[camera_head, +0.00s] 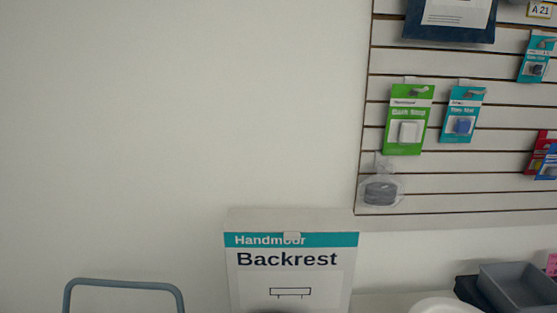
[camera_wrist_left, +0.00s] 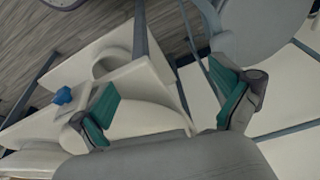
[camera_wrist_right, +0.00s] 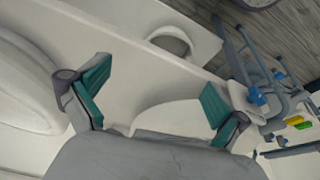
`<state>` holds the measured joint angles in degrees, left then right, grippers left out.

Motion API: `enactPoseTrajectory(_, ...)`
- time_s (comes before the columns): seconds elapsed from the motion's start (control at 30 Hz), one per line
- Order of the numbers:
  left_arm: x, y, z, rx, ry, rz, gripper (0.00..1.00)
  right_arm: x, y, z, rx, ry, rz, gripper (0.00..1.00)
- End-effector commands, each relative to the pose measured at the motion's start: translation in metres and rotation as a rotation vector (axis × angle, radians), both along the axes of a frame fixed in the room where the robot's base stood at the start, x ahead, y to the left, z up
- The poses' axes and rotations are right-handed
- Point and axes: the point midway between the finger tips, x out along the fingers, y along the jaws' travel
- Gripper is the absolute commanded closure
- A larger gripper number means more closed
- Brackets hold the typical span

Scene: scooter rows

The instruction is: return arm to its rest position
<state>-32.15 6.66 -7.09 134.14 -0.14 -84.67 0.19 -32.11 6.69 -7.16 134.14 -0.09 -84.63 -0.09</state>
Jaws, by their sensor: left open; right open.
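My left gripper (camera_wrist_left: 168,108) shows in the left wrist view with its two green-padded fingers spread wide and nothing between them. Behind its fingers are pale white and grey surfaces that look like parts of my own body. My right gripper (camera_wrist_right: 155,100) shows in the right wrist view, also spread open and empty, in front of similar pale surfaces. Neither gripper nor arm shows in the head view, so how high they are held is hard to tell.
The head view shows a plain wall, a Backrest box (camera_head: 290,262), a slatted panel (camera_head: 450,165) with hanging packets, a grey bin (camera_head: 520,288) and a grey-blue tube frame (camera_head: 124,284). A blue-grey frame with wheels (camera_wrist_right: 265,85) stands right in the right wrist view. Wood-look floor (camera_wrist_left: 75,42) shows.

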Motion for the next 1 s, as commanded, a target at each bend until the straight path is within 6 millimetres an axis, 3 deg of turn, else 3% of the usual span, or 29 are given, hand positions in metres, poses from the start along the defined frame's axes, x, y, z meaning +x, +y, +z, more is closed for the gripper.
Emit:
enactPoseTrajectory(0.27, 0.007, -0.003, -0.078, 0.0, 0.036, -0.009, 0.0, 0.007, 0.002, -0.078, -0.001, 0.037, 0.005, 0.0)
enactPoseTrajectory(0.47, -0.004, -0.002, -0.165, 0.003, 0.075, -0.016, 0.0, -0.005, 0.002, -0.165, -0.003, 0.076, 0.011, 0.0)
enactPoseTrajectory(0.6, -0.032, 0.001, -0.241, 0.007, 0.11, -0.023, 0.0, -0.033, -0.002, -0.242, -0.007, 0.111, 0.017, 0.0)
enactPoseTrajectory(0.8, -0.098, 0.012, -0.329, 0.013, 0.159, -0.034, 0.0, -0.099, -0.012, -0.329, -0.014, 0.16, 0.029, 0.0)
enactPoseTrajectory(1.0, -0.162, 0.024, -0.372, 0.019, 0.19, -0.042, 0.0, -0.162, -0.025, -0.372, -0.019, 0.192, 0.036, 0.0)
